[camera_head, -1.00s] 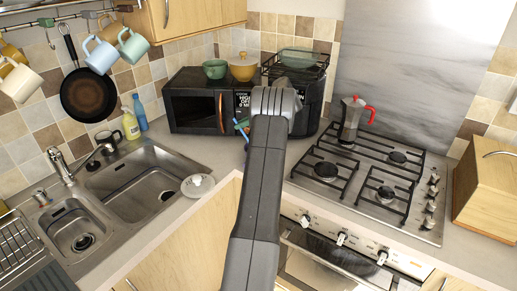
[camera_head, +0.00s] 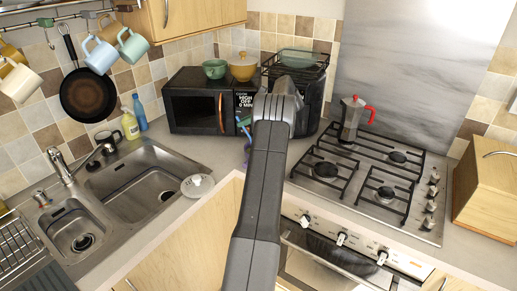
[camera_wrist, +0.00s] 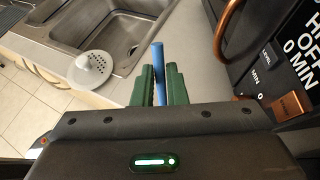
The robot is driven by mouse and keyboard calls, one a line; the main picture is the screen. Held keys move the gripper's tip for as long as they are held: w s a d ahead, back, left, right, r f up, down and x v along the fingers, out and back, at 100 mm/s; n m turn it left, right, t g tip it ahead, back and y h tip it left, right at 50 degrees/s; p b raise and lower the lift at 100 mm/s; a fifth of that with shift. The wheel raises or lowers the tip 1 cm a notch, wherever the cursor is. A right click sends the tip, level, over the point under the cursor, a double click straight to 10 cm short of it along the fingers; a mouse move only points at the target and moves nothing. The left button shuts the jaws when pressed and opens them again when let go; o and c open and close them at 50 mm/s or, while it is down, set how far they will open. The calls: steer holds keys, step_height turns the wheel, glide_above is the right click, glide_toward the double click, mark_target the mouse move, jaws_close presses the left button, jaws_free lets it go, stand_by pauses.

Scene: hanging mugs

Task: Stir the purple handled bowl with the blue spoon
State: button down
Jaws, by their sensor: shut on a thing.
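The blue spoon (camera_wrist: 158,60) shows in the wrist view as a blue rod between the two green fingers of my gripper (camera_wrist: 160,75). My gripper is shut on it. In the head view my own arm hides most of the gripper. A small patch of blue and purple (camera_head: 247,151) shows at the left edge of my arm, in front of the microwave. I cannot tell whether it is the spoon or a purple handled bowl. No bowl with a purple handle is clearly visible, and the spoon's far end is hidden.
A microwave (camera_head: 196,106) with a green bowl (camera_head: 214,69) and a yellow pot (camera_head: 243,67) on top stands behind my gripper. The hob (camera_head: 372,181) and moka pot (camera_head: 350,118) are to the right.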

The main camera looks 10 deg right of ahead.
steer(key=shift+s+d+r, duration=0.1)
steer(key=shift+s+d, duration=0.05)
steer(key=shift+s, duration=0.15)
steer(key=shift+r, duration=0.15)
steer(key=shift+w+a+r, duration=0.15)
steer(key=shift+a+r, duration=0.45)
steer(key=shift+r, duration=0.4)
steer(key=shift+w+a+r, duration=0.1)
steer(key=shift+a+r, duration=0.45)
steer(key=shift+r, duration=0.5)
steer(key=shift+w+a+r, duration=0.15)
steer(key=shift+a+r, duration=0.45)
steer(key=shift+r, duration=0.4)
steer(key=shift+r, duration=2.5)
